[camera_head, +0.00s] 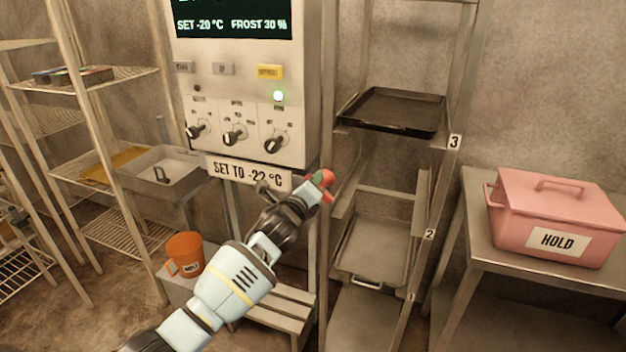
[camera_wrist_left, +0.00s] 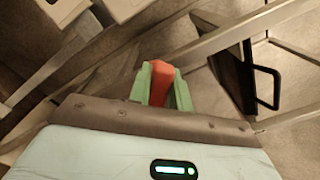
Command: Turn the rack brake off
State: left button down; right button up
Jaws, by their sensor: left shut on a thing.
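The rack (camera_head: 327,250) is a metal frame with numbered levels, right of the control panel. The rack brake (camera_head: 325,176) shows as a small red handle by the rack's left post. My left gripper (camera_head: 317,187) reaches up to it from below left and is shut on it. In the left wrist view the red handle (camera_wrist_left: 179,92) sits between the green fingertips (camera_wrist_left: 164,84). The gripper hides part of the handle and its mount. My right gripper is in neither view.
A control panel (camera_head: 246,110) with knobs and a green light stands just left of the rack. A dark tray (camera_head: 393,110) sits on level 3 and a grey tray (camera_head: 374,250) lower. A pink box (camera_head: 555,215) stands on a table at right. An orange mug (camera_head: 184,250) is at lower left.

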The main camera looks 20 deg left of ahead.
pick_arm(q)
jog(key=n, duration=0.3)
jog(key=shift+a+f+n, duration=0.15)
jog(key=shift+f+n, duration=0.1)
jog(key=shift+n, duration=0.05)
jog(key=shift+a+f+n+p, duration=0.1)
jog(key=shift+f+n+p, duration=0.05)
jog(key=shift+n, duration=0.55)
jog(key=shift+f+n+p, duration=0.1)
jog(key=shift+n+p, duration=0.05)
jog(key=shift+n, duration=0.55)
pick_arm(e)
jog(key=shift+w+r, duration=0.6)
pick_arm(q)
jog(key=c, duration=1.3)
grip_release()
